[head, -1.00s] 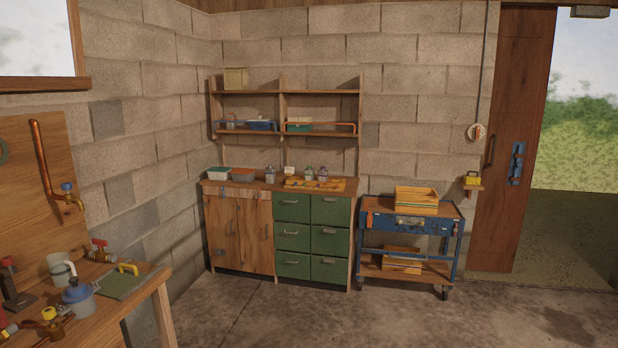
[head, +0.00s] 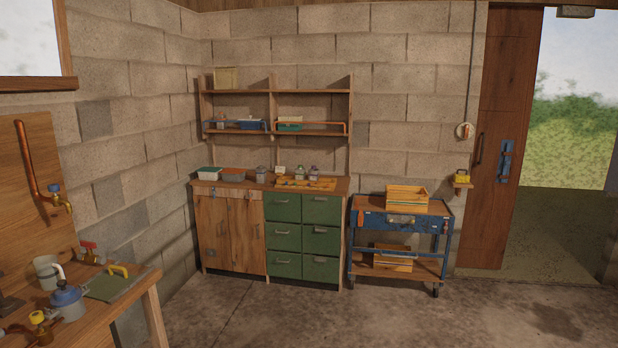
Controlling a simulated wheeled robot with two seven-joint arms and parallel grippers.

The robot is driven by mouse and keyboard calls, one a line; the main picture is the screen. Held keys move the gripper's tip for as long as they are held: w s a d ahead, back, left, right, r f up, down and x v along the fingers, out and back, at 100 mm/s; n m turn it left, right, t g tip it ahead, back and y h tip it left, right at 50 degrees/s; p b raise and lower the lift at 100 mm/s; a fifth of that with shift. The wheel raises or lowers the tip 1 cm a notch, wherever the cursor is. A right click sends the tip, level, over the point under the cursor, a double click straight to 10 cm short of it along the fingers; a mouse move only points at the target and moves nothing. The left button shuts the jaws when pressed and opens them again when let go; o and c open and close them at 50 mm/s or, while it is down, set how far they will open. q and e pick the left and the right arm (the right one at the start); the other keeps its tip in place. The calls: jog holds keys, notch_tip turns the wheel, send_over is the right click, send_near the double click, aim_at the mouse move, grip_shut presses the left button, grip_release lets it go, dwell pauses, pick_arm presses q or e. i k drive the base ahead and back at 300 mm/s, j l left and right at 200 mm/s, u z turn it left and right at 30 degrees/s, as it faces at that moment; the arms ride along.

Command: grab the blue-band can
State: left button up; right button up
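A grey can with a blue upper part (head: 68,303) stands upright on the wooden workbench (head: 136,293) at the lower left. It looks like the blue-band can, though it is too small to tell whether the blue is a band or a lid. A pale grey jug with a handle (head: 47,273) stands just behind it. Neither of my grippers is in view.
A green board with a yellow handle (head: 108,284) and brass fittings (head: 40,327) lie near the can. A cabinet with green drawers (head: 302,237) and a blue cart (head: 372,218) stand at the back wall. The concrete floor (head: 300,318) between is clear.

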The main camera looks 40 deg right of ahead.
aim_at(261, 171)
jog(key=i+l+z, duration=0.3)
jog(key=i+l, duration=0.15)
jog(key=i+l+z, duration=0.35)
jog(key=i, duration=0.25)
jog(key=i+l+z, duration=0.15)
jog(key=i+z, duration=0.15)
jog(key=i, duration=0.25)
jog(key=i+z, duration=0.3)
jog(key=i, duration=2)
jog(key=l, duration=0.1)
